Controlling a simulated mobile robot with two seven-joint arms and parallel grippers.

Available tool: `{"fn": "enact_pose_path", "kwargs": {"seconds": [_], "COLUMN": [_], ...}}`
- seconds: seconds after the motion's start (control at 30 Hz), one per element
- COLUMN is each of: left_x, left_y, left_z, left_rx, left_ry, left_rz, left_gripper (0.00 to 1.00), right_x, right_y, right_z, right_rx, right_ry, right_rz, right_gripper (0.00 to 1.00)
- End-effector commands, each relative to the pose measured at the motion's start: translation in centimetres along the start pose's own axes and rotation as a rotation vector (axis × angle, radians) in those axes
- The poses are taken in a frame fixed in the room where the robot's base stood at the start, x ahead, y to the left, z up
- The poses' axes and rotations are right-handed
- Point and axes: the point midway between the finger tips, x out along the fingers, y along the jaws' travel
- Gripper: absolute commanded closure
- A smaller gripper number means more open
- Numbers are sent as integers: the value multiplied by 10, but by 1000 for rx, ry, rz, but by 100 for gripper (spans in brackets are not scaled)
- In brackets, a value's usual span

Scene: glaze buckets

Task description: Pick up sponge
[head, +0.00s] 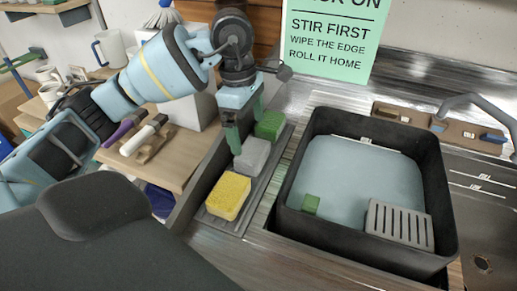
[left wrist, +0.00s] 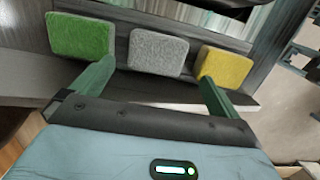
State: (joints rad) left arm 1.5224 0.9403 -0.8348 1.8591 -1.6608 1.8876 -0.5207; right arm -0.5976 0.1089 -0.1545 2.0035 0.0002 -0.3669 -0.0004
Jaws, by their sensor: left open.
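Three block-shaped sponges sit in a row on a narrow grey tray (head: 226,225). They are a yellow sponge (head: 228,196) nearest, a grey sponge (head: 252,155) in the middle and a green sponge (head: 270,125) farthest. My left gripper (head: 244,136) is open and empty, with its green fingers pointing down near the grey sponge. In the left wrist view the grey sponge (left wrist: 158,52) lies ahead of the gap between the fingertips (left wrist: 157,71). The green sponge (left wrist: 81,36) is on the left there and the yellow sponge (left wrist: 226,68) on the right. My right gripper is not in view.
A black basin (head: 448,225) with pale blue liquid stands right of the tray. Handled tools (head: 143,135) lie on a wooden surface at left. A green sign (head: 332,38) hangs behind.

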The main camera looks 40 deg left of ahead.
Motion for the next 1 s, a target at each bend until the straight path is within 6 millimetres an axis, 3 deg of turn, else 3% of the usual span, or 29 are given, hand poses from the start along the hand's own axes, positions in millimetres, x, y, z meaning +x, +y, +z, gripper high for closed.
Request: {"fn": "enact_pose_path", "kwargs": {"seconds": [0.3,0.47,0.8,1.0], "left_x": [25,29,71,78], "left_y": [0,1,5,5], "left_z": [0,0,-1,-1], "left_rx": [0,0,0,1], "left_ry": [1,1,0,0], "left_rz": [-1,-1,-2,0], "left_gripper": [0,0,0,0], "right_x": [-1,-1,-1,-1], "right_y": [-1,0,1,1], "right_z": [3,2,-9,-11], "right_rx": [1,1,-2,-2], "right_ry": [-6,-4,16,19], "right_rz": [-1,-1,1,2], "right_gripper": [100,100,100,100]}}
